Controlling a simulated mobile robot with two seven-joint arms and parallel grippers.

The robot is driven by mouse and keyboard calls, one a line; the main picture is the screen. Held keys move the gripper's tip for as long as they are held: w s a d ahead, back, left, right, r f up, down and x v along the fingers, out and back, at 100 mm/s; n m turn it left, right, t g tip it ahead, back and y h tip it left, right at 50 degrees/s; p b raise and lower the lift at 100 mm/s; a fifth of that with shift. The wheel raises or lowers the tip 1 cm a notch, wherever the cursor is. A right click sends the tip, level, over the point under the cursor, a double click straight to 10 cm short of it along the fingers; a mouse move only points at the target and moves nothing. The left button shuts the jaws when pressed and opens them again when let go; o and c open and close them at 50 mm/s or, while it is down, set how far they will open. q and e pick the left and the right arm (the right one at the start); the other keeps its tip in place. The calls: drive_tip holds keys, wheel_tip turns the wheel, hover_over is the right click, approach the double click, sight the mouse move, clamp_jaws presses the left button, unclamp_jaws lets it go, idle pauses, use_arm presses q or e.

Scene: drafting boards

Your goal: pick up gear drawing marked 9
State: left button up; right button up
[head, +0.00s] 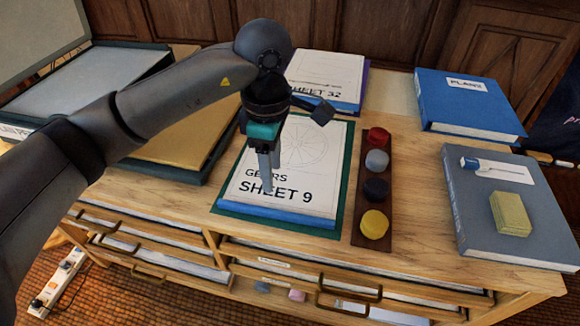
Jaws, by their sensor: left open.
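The gear drawing (309,178), marked "GEARS SHEET 9", lies on a blue board on a green mat (233,207) in the middle of the wooden cabinet top. A round gear figure shows on its upper part. My left gripper (269,186) points down over the left part of the drawing, fingers near its lettering. It is open and holds nothing. I cannot tell whether the fingertips touch the sheet. My left arm comes in from the left and hides part of the drawing's upper left. My right gripper is not in view.
A sheet marked 32 (325,70) lies behind. A dark strip (358,222) with red, grey, dark and yellow round pieces is to the right. A blue "PLANS" binder (450,105) and a grey binder (475,220) with a yellow block (511,213) are farther right. Drawers are below.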

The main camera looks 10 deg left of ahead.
use_arm(q)
drive_tip(key=b, duration=0.1)
hover_over(275, 212)
drive_tip(key=f, duration=0.6)
drive_tip(key=shift+w+a, duration=0.15)
drive_tip(key=shift+w, duration=0.25)
drive_tip(key=f, duration=0.2)
drive_tip(key=f+b, duration=0.1)
drive_tip(key=f, duration=0.1)
drive_tip(key=shift+s, duration=0.4)
drive_tip(key=shift+f+b, duration=0.35)
drive_tip(key=shift+f, duration=0.2)
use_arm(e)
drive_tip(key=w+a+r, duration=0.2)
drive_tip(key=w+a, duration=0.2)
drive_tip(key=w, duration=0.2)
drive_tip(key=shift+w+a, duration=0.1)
use_arm(q)
clamp_jaws()
